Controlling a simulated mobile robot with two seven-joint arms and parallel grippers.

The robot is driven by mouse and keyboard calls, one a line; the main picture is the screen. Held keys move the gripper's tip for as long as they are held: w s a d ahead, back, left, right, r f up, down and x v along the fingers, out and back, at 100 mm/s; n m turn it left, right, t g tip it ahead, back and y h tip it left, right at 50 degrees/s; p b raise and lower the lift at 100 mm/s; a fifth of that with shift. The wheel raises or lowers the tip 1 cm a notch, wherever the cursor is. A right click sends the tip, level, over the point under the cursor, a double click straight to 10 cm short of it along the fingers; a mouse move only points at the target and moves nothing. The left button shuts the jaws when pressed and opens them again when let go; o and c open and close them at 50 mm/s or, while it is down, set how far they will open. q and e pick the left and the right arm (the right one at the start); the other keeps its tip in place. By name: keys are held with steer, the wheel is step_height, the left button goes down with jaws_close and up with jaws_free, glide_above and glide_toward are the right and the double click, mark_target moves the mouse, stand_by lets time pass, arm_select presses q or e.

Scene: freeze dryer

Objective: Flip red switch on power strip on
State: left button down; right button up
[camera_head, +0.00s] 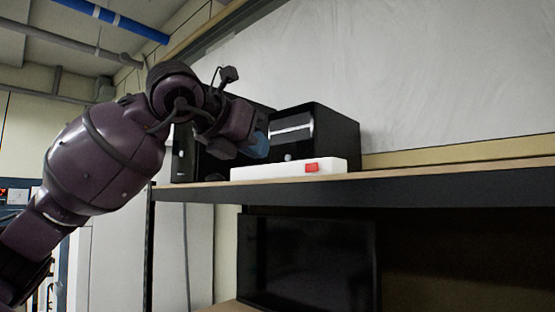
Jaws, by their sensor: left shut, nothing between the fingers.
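A white power strip (265,171) lies along the front edge of the upper shelf. Its red switch (312,167) is on the front face near the right end. My left gripper (262,146), with bluish fingertips, is above the left half of the strip, to the left of the red switch and apart from it. It looks shut and empty. The position of the switch is too small to tell. My right gripper is not in view.
A black box-shaped device (335,138) stands on the shelf (440,178) behind the strip. Another dark device (183,155) stands at the shelf's left end, partly behind my arm. A dark monitor (308,262) is below. The shelf's right part is clear.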

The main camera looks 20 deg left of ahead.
arm_select(q)
steer(key=v, duration=0.4)
steer(key=shift+w, duration=0.1)
stand_by(0.4)
steer(key=shift+r, duration=0.1)
